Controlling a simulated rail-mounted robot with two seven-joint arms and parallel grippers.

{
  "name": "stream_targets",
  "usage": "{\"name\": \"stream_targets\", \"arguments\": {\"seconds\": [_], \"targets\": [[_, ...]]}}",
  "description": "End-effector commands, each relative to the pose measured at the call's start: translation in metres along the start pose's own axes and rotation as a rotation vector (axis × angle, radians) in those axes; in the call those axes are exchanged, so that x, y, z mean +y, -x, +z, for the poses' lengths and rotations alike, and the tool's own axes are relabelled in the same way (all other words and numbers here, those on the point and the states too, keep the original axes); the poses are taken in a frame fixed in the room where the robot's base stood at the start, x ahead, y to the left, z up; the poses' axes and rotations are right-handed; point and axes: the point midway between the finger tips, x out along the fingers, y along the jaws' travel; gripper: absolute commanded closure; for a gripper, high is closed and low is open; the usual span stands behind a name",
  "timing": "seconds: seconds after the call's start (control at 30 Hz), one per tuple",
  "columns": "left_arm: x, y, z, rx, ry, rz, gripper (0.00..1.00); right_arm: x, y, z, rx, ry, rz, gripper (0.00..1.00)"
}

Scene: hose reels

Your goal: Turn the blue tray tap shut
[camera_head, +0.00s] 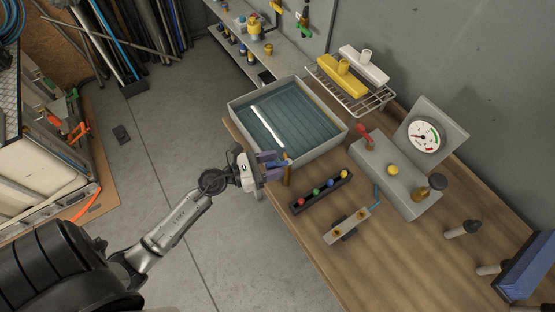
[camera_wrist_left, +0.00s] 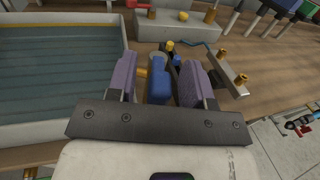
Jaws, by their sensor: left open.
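The grey tray (camera_head: 240,108) holds blue-tinted water with a white strip in it, and it fills the left of the wrist view (camera_wrist_left: 62,110). A tap with a blue handle (camera_wrist_left: 158,82) and a brass body (camera_head: 287,177) is at the tray's front corner. My left gripper (camera_head: 275,163) is open at this tap. In the left wrist view its two purple fingers (camera_wrist_left: 160,80) stand on either side of the blue handle, with a gap visible on the right. Whether either finger touches it is unclear. My right gripper is in neither view.
A dark bar with coloured knobs (camera_head: 321,193) and a metal plate with brass fittings (camera_head: 347,225) lie close right of the tap. A grey box with a red lever (camera_head: 393,180), a gauge (camera_head: 425,137) and a wire rack (camera_head: 375,101) stand further back on the wooden bench.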

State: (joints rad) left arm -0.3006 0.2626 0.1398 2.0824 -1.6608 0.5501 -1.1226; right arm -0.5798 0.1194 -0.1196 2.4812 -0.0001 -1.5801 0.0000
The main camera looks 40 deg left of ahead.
Motion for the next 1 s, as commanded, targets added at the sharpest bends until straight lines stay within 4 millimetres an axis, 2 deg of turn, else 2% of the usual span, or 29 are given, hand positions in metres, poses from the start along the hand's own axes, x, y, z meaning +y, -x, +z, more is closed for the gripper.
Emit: {"name": "stream_targets", "arguments": {"seconds": [0.2,0.53,1.0], "targets": [[0.0001,-0.0119,0.0005,0.000,-0.001,0.000,0.53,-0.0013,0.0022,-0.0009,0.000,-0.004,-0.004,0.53],[-0.0001,-0.0133,-0.0001,0.000,0.000,0.000,0.53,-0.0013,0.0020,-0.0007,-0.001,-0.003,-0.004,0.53],[-0.0001,-0.0131,0.0001,0.000,0.000,0.000,0.98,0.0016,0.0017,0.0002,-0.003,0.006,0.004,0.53]]}}
